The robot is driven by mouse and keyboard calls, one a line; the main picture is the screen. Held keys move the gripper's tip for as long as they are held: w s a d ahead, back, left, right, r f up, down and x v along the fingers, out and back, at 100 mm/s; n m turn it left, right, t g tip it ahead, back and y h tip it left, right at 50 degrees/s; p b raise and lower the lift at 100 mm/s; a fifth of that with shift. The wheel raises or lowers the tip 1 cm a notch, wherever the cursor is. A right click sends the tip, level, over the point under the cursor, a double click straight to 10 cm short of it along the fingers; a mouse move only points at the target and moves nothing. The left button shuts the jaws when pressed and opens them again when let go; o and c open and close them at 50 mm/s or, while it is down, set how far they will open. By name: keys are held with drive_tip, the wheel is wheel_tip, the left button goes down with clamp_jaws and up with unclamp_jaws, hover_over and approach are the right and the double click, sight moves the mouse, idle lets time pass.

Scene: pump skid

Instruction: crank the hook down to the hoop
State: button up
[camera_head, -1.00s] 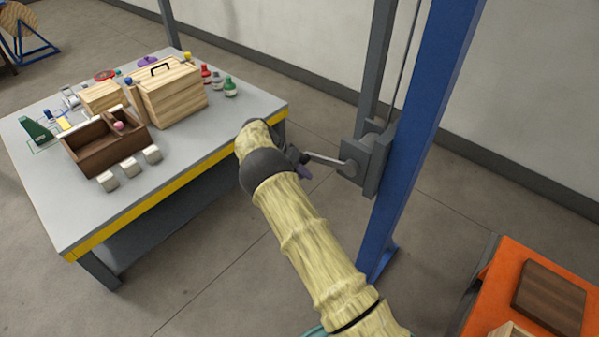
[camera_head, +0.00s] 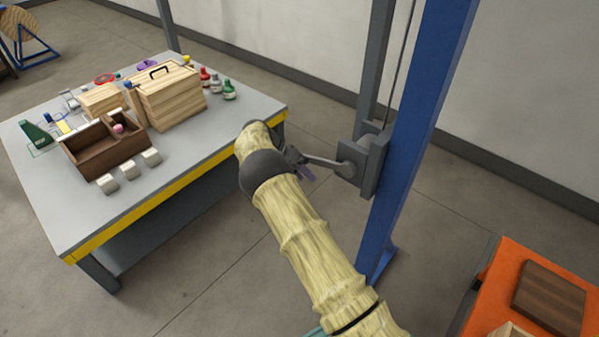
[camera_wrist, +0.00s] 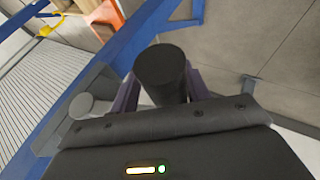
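The winch (camera_head: 372,165) is a grey box on the blue post, with a short grey crank arm (camera_head: 325,162) reaching left from its round hub. My gripper (camera_head: 301,165) is at the arm's outer end, mostly hidden behind my wrist. In the wrist view, its purple fingers (camera_wrist: 162,88) stand on both sides of the black cylindrical crank handle (camera_wrist: 162,70) and appear closed on it. The hub (camera_wrist: 82,106) shows left of the fingers. A thin cable (camera_head: 404,60) runs up from the winch. A yellow curved piece (camera_wrist: 51,24) may be the hook; I cannot tell. I cannot make out the hoop.
The blue post (camera_head: 410,150) stands just right of the winch. A grey workbench (camera_head: 190,170) with boxes, bottles and blocks is at the left. An orange table (camera_head: 490,300) with a dark board is at the lower right. Floor between them is open.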

drive_tip(key=b+v, duration=0.1)
drive_tip(key=v, duration=0.6)
drive_tip(key=shift+w+a+b, duration=0.25)
drive_tip(key=shift+w+b, duration=0.1)
drive_tip(key=shift+a+r, duration=0.1)
drive_tip(key=shift+r, duration=0.05)
